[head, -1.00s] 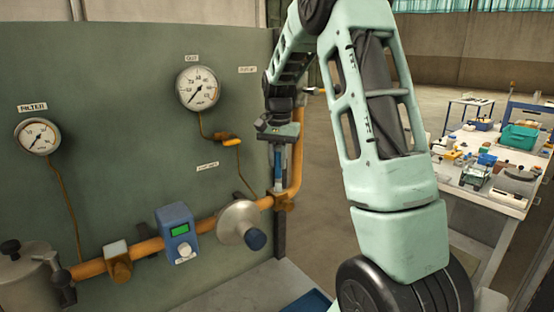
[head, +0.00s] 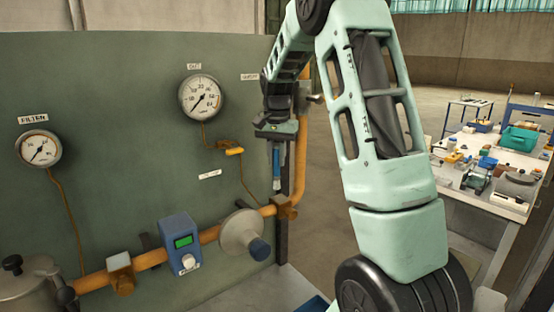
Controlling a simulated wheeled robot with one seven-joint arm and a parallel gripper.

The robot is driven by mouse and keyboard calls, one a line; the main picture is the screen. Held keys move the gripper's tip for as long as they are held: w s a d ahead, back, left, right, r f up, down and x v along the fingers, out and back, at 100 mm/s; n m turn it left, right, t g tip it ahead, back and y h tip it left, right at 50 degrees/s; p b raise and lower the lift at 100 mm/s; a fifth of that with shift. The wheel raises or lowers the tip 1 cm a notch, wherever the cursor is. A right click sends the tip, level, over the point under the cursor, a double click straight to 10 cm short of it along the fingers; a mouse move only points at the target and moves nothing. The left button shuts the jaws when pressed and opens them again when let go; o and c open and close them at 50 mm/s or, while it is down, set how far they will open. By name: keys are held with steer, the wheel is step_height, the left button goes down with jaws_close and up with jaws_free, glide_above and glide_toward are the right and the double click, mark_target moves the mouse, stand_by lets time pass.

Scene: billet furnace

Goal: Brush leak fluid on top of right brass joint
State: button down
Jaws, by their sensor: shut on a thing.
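My gripper (head: 276,142) points down and is shut on a slim blue brush (head: 276,168), held upright with its tip low. The right brass joint (head: 286,207) sits on the orange pipe where it bends upward, at the panel's right edge. The brush tip is just above and slightly left of this joint. A small gap seems to show, but I cannot tell the depth between them. A left brass joint (head: 120,270) is on the same pipe, far from my gripper. No fluid can be made out on the right joint.
A blue meter with a green display (head: 181,243) and a grey disc-shaped regulator (head: 241,234) are on the pipe left of the right joint. Two gauges (head: 202,96) (head: 40,148) hang on the green panel. A cluttered workbench (head: 510,180) stands at the right, with open floor between.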

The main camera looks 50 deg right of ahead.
mark_target(276, 144)
steer(key=shift+w+r+p, duration=0.2)
steer(key=shift+r+p, duration=0.45)
steer(key=shift+r, duration=0.2)
step_height(276, 144, up, 4)
steer(key=p, duration=0.3)
steer(key=shift+f, duration=0.2)
